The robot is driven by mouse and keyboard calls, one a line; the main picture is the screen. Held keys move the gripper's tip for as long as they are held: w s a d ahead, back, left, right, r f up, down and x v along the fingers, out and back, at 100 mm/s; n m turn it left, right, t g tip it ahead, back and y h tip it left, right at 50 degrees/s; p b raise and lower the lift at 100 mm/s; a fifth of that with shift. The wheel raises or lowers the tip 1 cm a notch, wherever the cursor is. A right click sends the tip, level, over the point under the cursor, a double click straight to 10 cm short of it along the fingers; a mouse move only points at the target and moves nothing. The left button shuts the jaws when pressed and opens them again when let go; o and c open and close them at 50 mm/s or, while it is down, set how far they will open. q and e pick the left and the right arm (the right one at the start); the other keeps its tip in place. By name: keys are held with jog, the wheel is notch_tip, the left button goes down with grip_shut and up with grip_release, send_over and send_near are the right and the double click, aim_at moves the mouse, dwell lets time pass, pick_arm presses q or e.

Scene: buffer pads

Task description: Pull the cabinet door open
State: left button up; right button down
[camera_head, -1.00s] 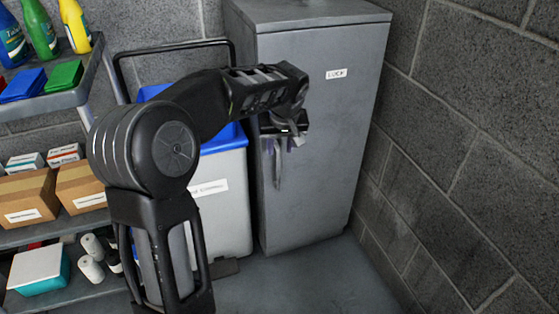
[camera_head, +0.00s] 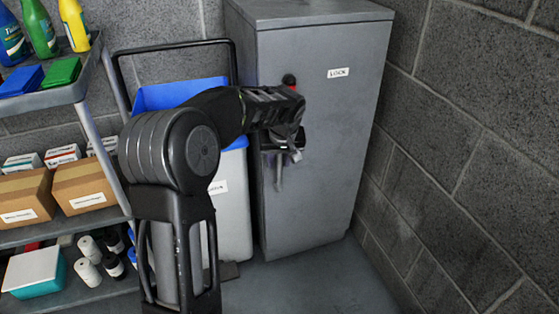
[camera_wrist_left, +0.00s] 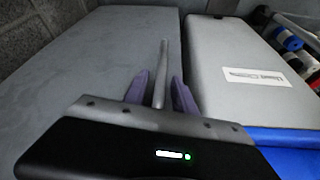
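The grey cabinet (camera_head: 330,130) stands at the back right. In the head view my wrist hides most of the handle. My right gripper is not in view.
A grey bin with a blue rim (camera_head: 180,92) stands just left of the cabinet; it also shows in the left wrist view (camera_wrist_left: 230,62). A shelf cart (camera_head: 60,97) with bottles and boxes is at the left. A block wall (camera_head: 470,130) closes the right side. The floor before the cabinet is clear.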

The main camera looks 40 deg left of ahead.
pick_arm(q)
grip_shut()
dwell(1.2)
